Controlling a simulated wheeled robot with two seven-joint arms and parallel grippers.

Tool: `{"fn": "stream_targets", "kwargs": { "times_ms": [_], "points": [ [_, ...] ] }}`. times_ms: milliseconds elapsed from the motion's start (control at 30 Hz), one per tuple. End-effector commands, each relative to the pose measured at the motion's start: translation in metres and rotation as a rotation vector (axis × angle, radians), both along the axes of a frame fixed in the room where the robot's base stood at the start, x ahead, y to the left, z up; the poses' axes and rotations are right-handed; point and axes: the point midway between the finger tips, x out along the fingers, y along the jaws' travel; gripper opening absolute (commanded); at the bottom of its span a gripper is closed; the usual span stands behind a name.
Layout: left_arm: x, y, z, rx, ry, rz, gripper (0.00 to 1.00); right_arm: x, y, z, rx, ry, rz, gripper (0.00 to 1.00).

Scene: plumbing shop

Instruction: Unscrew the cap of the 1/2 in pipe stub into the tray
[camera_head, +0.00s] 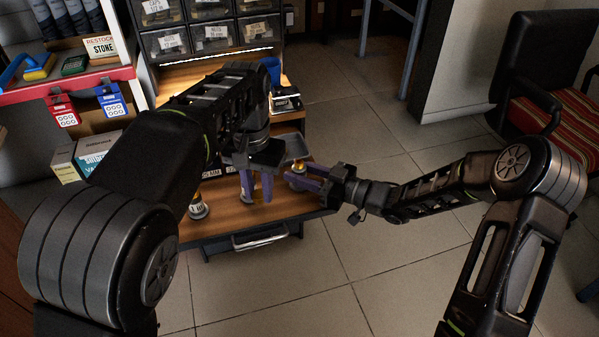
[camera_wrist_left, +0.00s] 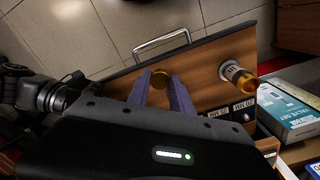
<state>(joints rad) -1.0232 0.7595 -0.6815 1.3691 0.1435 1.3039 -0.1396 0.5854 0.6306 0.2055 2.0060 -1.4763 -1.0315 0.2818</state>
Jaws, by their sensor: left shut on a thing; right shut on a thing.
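My left gripper (camera_head: 256,198) points down over the wooden bench top, its purple fingers close together. In the left wrist view a round brass cap (camera_wrist_left: 161,79) sits between these fingers (camera_wrist_left: 164,86). Whether a stub is under it is hidden. My right gripper (camera_head: 303,179) reaches in from the right, shut at a grey pipe stub with an orange-brass cap (camera_head: 299,167). Another capped stub (camera_head: 198,208) stands upright at the left; it also shows in the left wrist view (camera_wrist_left: 236,73). I cannot tell which is 1/2 in.
Size labels (camera_head: 211,173) stand behind the stubs. Boxes (camera_head: 92,153) and a red-edged shelf (camera_head: 75,84) are at the left. Parts drawers (camera_head: 205,35) stand behind. A metal handle (camera_head: 260,237) is on the bench front.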

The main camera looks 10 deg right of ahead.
Motion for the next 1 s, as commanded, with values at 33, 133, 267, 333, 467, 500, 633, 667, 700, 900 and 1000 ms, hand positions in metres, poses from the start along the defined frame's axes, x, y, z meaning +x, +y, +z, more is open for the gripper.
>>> {"fn": "stream_targets", "kwargs": {
  "times_ms": [33, 133, 267, 333, 467, 500, 633, 667, 700, 900, 1000],
  "points": [
    [0.000, 0.000, -0.001, 0.000, 0.000, 0.000, 0.00, 0.000, 0.000, 0.001, 0.002, -0.003, 0.001, 0.00],
    [0.000, 0.000, -0.003, 0.000, 0.000, 0.000, 0.00, 0.000, 0.000, -0.003, 0.002, -0.003, 0.001, 0.00],
    [0.000, 0.000, -0.002, 0.000, 0.000, 0.000, 0.00, 0.000, 0.000, -0.003, 0.000, 0.000, 0.000, 0.42],
    [0.000, 0.000, -0.002, 0.000, 0.000, 0.000, 0.00, 0.000, 0.000, -0.003, 0.000, 0.000, 0.000, 0.48],
    [0.000, 0.000, -0.002, 0.000, 0.000, 0.000, 0.00, 0.000, 0.000, -0.003, 0.000, 0.000, 0.000, 0.54],
    [0.000, 0.000, -0.002, 0.000, 0.000, 0.000, 0.00, 0.000, 0.000, -0.003, 0.000, 0.000, 0.000, 0.54],
    [0.000, 0.000, -0.002, 0.000, 0.000, 0.000, 0.00, 0.000, 0.000, -0.003, 0.000, 0.000, 0.000, 0.54],
    [0.000, 0.000, -0.002, 0.000, 0.000, 0.000, 0.00, 0.000, 0.000, -0.002, 0.000, 0.000, 0.000, 0.54],
    [0.000, 0.000, 0.000, 0.000, 0.000, 0.000, 0.00, 0.000, 0.000, -0.001, 0.000, 0.000, 0.000, 0.54],
    [0.000, 0.000, 0.004, 0.000, 0.000, 0.000, 0.00, -0.009, -0.012, 0.002, -0.002, 0.001, -0.004, 0.54],
    [0.000, 0.000, 0.007, 0.000, 0.000, 0.000, 0.00, -0.020, -0.025, 0.003, -0.001, 0.002, -0.004, 0.54]
  ]
}}
